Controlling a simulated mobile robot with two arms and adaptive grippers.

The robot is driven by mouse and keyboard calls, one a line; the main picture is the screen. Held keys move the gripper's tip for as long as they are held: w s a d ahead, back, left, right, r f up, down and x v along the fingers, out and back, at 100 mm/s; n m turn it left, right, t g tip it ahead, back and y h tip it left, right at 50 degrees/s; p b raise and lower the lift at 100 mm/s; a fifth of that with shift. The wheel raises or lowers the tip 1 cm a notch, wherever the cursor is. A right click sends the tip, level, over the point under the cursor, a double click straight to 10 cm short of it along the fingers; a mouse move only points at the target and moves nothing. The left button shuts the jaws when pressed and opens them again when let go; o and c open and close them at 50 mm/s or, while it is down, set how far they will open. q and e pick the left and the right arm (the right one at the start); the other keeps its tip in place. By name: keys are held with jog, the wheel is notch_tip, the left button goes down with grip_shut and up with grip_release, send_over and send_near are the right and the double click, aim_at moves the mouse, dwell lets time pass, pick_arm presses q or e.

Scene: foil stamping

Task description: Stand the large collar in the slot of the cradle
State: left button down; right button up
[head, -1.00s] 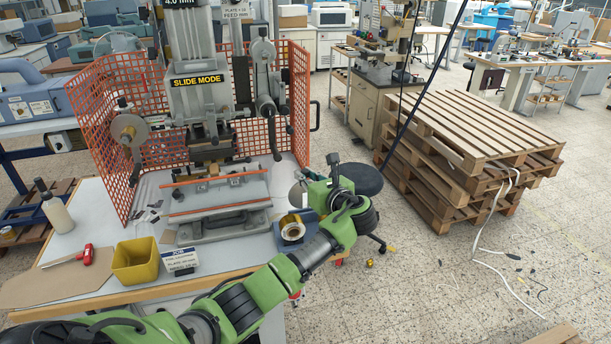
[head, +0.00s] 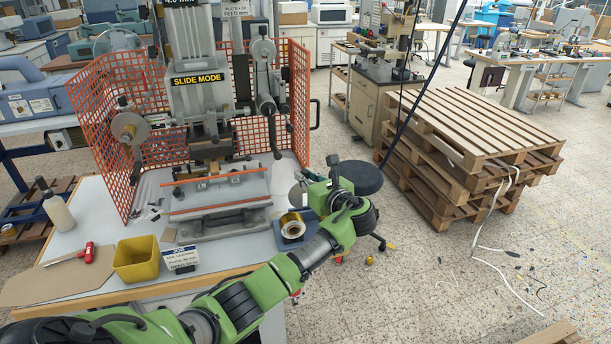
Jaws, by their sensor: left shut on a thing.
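My left gripper (head: 309,182) is at the right end of the bench, beside the press. It is shut on a grey, round, disc-like thing (head: 297,195), which looks like the large collar. The grip is small and partly hidden by my wrist. Just below it, a blue holder (head: 286,242), probably the cradle, stands at the bench's right edge with a gold roll (head: 292,226) in it. The held disc shows above and apart from the roll in the picture. I cannot make out the slot. My right gripper is not in view.
The stamping press (head: 205,130) with its orange mesh guard (head: 100,140) stands left of my gripper. Stacked pallets (head: 470,140) are at right.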

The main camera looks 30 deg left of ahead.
pick_arm(q)
jog(key=shift+f+b, duration=0.95)
jog(key=shift+f, duration=1.25)
jog(key=c, duration=1.9)
grip_release()
jog(key=v, duration=1.2)
